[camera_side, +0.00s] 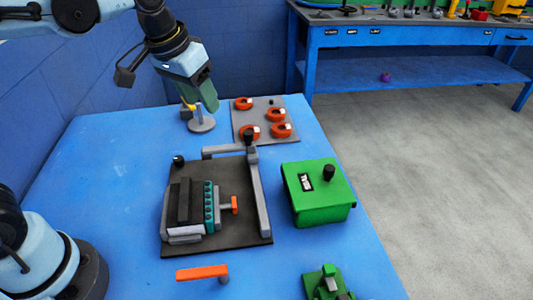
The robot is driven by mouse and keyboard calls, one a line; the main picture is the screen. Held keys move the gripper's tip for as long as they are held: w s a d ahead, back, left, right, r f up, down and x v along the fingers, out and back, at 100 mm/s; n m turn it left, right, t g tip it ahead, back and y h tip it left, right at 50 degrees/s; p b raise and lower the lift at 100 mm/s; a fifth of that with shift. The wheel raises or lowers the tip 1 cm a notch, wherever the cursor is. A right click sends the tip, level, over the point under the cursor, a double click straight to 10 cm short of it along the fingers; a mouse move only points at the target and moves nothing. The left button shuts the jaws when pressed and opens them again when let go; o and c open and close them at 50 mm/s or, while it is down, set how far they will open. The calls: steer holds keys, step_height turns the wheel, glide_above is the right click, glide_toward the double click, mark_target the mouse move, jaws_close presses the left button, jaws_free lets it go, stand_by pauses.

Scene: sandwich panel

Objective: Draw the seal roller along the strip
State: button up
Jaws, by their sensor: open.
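My gripper (206,99), with green fingers, points down at the back of the blue table. It is above a small round grey stand (202,124) with a post, and the gap between its fingers is hard to see. Nothing shows held in it. A tool with an orange handle and a small grey end (203,272), perhaps the seal roller, lies near the front edge, far from my gripper. A dark panel fixture (235,228) holds dark bars and a teal strip with dark dots (209,205). An orange-ended grey clamp (228,205) sits right of the strip.
A grey plate (263,104) with several orange rings is right of my gripper. A grey bracket (259,195) with a black knob edges the fixture. A green box (317,193) stands right, a green device (326,284) in front. The table's left side is clear.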

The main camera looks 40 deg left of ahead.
mark_target(248, 132)
steer(key=w+d+g, duration=0.4)
steer(key=w+d, duration=0.1)
steer(key=w, duration=0.3)
step_height(248, 132, down, 11)
steer(key=shift+s+f, duration=0.15)
stand_by(0.4)
jaws_close()
